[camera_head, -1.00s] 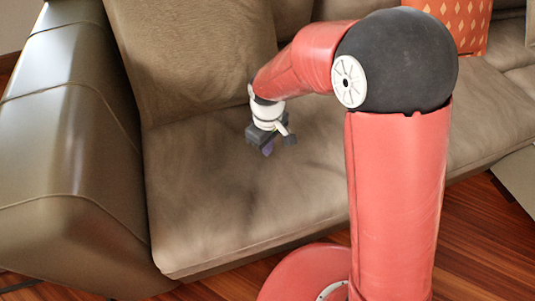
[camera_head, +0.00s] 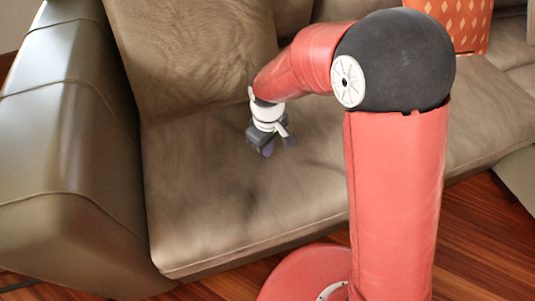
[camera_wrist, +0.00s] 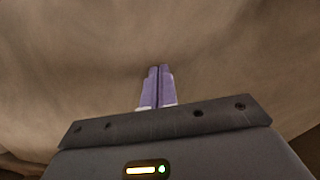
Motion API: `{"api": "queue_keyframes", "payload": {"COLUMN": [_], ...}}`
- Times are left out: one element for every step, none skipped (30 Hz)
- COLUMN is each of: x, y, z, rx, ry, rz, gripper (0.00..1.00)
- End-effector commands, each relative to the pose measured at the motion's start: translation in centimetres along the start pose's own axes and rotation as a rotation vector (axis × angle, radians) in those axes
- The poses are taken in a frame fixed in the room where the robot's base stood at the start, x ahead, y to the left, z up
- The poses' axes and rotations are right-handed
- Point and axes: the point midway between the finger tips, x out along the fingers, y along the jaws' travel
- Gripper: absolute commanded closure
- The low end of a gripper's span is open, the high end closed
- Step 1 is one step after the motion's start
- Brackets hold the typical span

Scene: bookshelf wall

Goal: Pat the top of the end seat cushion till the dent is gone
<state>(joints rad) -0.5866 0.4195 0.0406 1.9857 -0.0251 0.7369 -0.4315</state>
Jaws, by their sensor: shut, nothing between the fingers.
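The end seat cushion (camera_head: 200,200) is brown and lies between the left armrest and my arm in the head view. A dark, shadowed hollow (camera_head: 250,200) shows on its top, in front of and left of my gripper. My gripper (camera_head: 267,152) points down over the cushion's top. In the wrist view the two purple fingers (camera_wrist: 157,85) are together with nothing between them, and the brown cushion (camera_wrist: 70,65) fills the background. I cannot tell whether the fingertips touch the fabric.
The armrest (camera_head: 65,170) rises at the left and the back cushion (camera_head: 195,55) stands behind. An orange patterned pillow (camera_head: 457,22) sits farther right on the sofa. Wooden floor (camera_head: 470,240) shows in front.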

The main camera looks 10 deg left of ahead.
Motion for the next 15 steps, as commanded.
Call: {"api": "queue_keyframes", "payload": {"x": [0.9, 1.2, 1.6, 1.9, 2.1, 2.2, 1.9, 1.8, 1.6, 1.4, 1.1, 0.5, 0.1, -0.4, -1.0], "y": [0.0, 0.0, 0.0, 0.0, 0.0, 0.0, 0.0, 0.0, 0.0, 0.0, 0.0, 0.0, 0.0, 0.0, 0.0], "z": [0.0, 0.0, 0.0, 0.0, 0.0, 0.0, 0.0, 0.0, 0.0, 0.0, 0.0, 0.0, 0.0, 0.0, 0.0], "rx": [0.0, 0.0, 0.0, -0.001, -0.001, -0.001, -0.001, -0.001, -0.001, -0.001, -0.001, -0.001, -0.001, -0.001, 0.0], "ry": [-0.001, -0.001, -0.001, -0.001, -0.001, 0.0, 0.0, 0.0, 0.0, 0.0, 0.0, 0.0, 0.001, 0.0, 0.001], "rz": [-0.001, -0.001, -0.001, -0.001, -0.001, 0.0, 0.0, 0.0, 0.0, 0.0, 0.0, 0.0, 0.0, -0.001, 0.0], "gripper": [1.0, 1.0, 1.0, 1.0, 1.0, 1.0, 1.0, 1.0, 1.0, 1.0, 1.0, 1.0, 1.0, 1.0, 1.0]}}
